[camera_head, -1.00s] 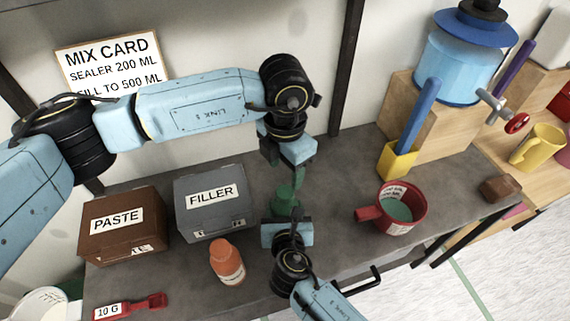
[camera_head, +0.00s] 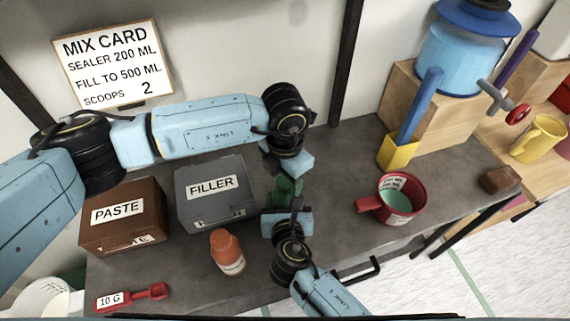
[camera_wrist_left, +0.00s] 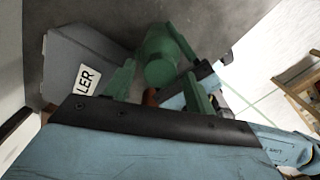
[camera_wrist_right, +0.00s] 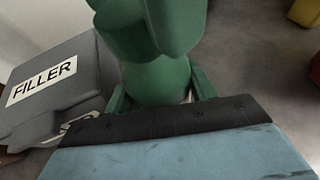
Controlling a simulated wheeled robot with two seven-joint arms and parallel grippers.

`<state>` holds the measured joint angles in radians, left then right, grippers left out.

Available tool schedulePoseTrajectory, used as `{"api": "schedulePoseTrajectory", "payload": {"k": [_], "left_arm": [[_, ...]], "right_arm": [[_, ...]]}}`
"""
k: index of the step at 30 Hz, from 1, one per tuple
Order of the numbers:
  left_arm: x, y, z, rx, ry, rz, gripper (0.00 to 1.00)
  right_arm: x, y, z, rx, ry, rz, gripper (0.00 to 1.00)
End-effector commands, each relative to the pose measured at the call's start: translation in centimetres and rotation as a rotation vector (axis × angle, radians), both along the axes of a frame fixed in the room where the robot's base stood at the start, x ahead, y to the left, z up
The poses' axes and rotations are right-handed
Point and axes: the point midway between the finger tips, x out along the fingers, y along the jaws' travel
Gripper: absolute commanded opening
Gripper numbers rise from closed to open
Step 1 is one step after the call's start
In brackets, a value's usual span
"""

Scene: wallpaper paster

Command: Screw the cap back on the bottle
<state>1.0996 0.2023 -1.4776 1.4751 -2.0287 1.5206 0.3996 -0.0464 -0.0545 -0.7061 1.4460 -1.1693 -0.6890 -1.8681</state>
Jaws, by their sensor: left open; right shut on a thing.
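A green bottle (camera_head: 288,187) stands upright on the grey bench, mostly hidden between my grippers in the head view. My right gripper (camera_wrist_right: 160,92) is shut on its lower body. My left gripper (camera_wrist_left: 158,85) is open above it, its green fingers at either side of a round green top (camera_wrist_left: 158,55), seen nearly end-on. In the right wrist view, green shapes (camera_wrist_right: 140,28) overlap above the bottle. I cannot tell cap from bottle neck there, nor whether the left fingers touch the top.
A grey FILLER box (camera_head: 212,205) and brown PASTE box (camera_head: 122,235) stand left. An orange bottle (camera_head: 227,253) and red scoop (camera_head: 133,297) are in front. A red cup (camera_head: 400,208), yellow holder (camera_head: 397,152) and brown block (camera_head: 499,179) are right. Bench between bottle and cup is clear.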

Motion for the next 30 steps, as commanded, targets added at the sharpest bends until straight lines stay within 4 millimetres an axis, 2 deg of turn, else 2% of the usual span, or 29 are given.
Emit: {"api": "schedulePoseTrajectory", "payload": {"k": [4,13,21,24,29,30], "left_arm": [[-0.02,-0.01,-0.93,0.0,0.0,0.0,0.55],[-0.01,0.01,-1.03,0.001,-0.001,0.0,0.54],[-0.01,0.01,-1.01,0.0,-0.001,0.0,0.18],[0.0,0.01,-1.0,0.0,-0.001,-0.001,0.09],[0.0,0.01,-1.0,0.0,-0.001,-0.007,0.09],[0.0,0.01,-1.0,0.0,-0.001,-0.007,0.37]], "right_arm": [[-0.02,0.01,-0.02,0.0,0.001,0.0,0.0],[-0.02,0.01,-0.02,0.0,0.001,0.0,0.0],[-0.02,0.01,-0.02,0.0,0.001,0.0,0.0],[-0.02,0.01,-0.02,0.0,0.001,0.0,0.0],[-0.02,0.01,-0.02,0.0,0.001,0.0,0.0],[-0.02,0.01,-0.02,0.0,0.001,0.0,0.0]]}}
